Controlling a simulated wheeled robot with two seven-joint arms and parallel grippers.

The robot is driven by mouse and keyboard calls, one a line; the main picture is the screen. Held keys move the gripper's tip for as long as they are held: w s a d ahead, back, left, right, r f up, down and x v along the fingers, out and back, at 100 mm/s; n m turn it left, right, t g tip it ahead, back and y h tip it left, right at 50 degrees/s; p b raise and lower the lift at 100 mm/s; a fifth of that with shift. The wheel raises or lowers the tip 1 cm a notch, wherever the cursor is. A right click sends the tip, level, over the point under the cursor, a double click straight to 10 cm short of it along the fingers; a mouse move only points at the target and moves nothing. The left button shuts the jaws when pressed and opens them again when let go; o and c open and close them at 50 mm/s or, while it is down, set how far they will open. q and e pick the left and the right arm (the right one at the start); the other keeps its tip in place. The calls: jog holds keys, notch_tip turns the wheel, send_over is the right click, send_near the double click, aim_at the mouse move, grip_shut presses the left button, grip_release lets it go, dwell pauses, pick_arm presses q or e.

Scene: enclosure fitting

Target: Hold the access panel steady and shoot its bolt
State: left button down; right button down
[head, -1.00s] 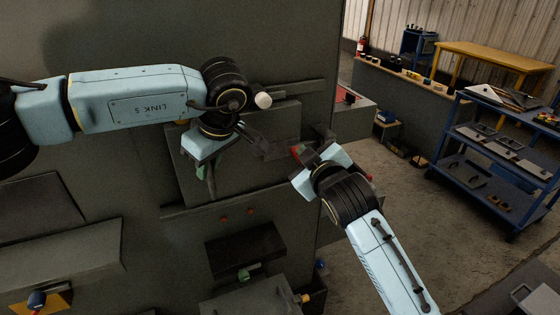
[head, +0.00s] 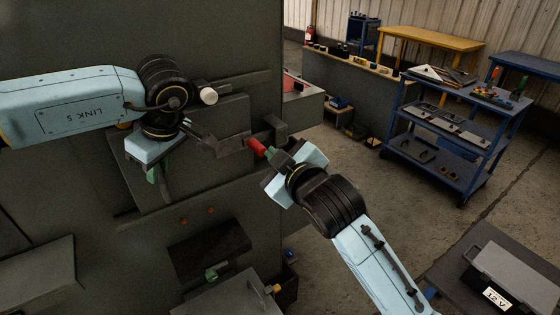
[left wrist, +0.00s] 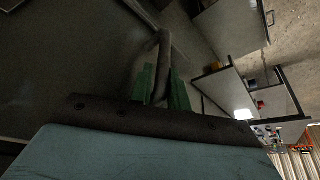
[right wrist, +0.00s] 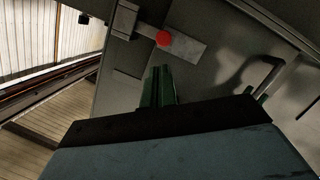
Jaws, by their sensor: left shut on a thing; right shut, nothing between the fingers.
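The access panel (head: 222,115) is a grey plate on the large enclosure's face. My left gripper (head: 160,182) is shut on its bar handle; the left wrist view shows the handle (left wrist: 163,50) between the green fingers (left wrist: 160,88). The bolt is a grey bar (head: 232,146) with a red knob (head: 258,147) at the panel's right side, near a grey block (head: 275,126). My right gripper (head: 271,163) is shut and empty close beside the knob. In the right wrist view its fingers (right wrist: 158,82) point towards the red knob (right wrist: 163,39), with a gap showing; exact contact is unclear.
A ledge (head: 135,218) and a dark box (head: 208,247) are on the enclosure below the panel. A blue trolley (head: 450,125), a yellow bench (head: 430,38) and a grey case marked 12 V (head: 505,272) stand to the right. Open floor lies between.

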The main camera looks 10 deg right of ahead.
jog(key=v, duration=0.3)
jog(key=shift+s, duration=0.15)
pick_arm(q)
jog(key=c, duration=1.3)
grip_release()
jog(key=shift+o, duration=0.2)
